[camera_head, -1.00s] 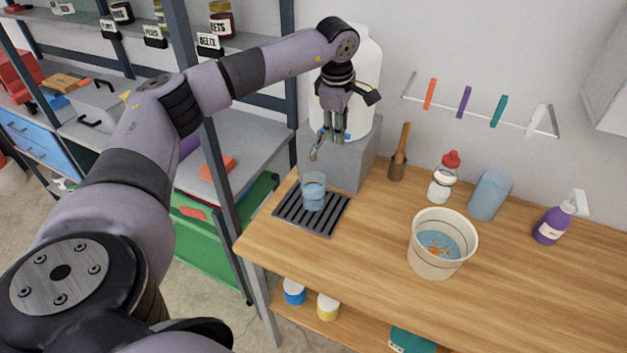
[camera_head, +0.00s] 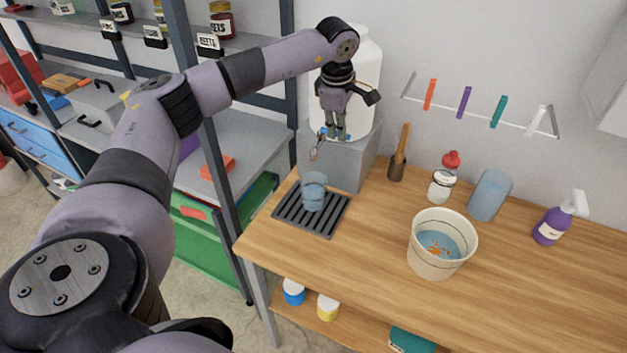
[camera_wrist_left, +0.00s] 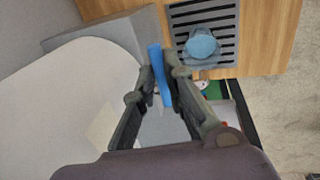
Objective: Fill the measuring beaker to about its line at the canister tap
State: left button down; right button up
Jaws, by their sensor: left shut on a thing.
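The measuring beaker (camera_head: 314,194), a clear cup tinted blue, stands upright on the slatted drip tray (camera_head: 333,229) below the canister tap (camera_head: 318,150). Blue water shows in it almost to the rim; its line cannot be made out. It also shows from above in the left wrist view (camera_wrist_left: 201,44). The white canister (camera_head: 364,75) sits on a grey block. My left gripper (camera_head: 337,134) is at the tap, in front of the canister. In the left wrist view its fingers (camera_wrist_left: 161,78) are shut on the blue tap lever (camera_wrist_left: 159,65). My right gripper is not in view.
To the right on the wooden bench (camera_head: 365,270) stand a brush in a holder (camera_head: 397,165), a red-capped bottle (camera_head: 442,185), a blue cylinder (camera_head: 490,195), a bucket of water (camera_head: 435,257) and a purple spray bottle (camera_head: 550,227). A shelf rack (camera_head: 215,170) stands left.

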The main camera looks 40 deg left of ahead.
pick_arm(q)
jog(key=shift+s+m, duration=0.2)
jog(key=shift+m, duration=0.4)
dwell(0.3)
jog(key=shift+w+n, duration=0.3)
jog(key=shift+n, duration=0.5)
jog(key=c, duration=1.5)
grip_release()
jog(key=shift+c, duration=0.2)
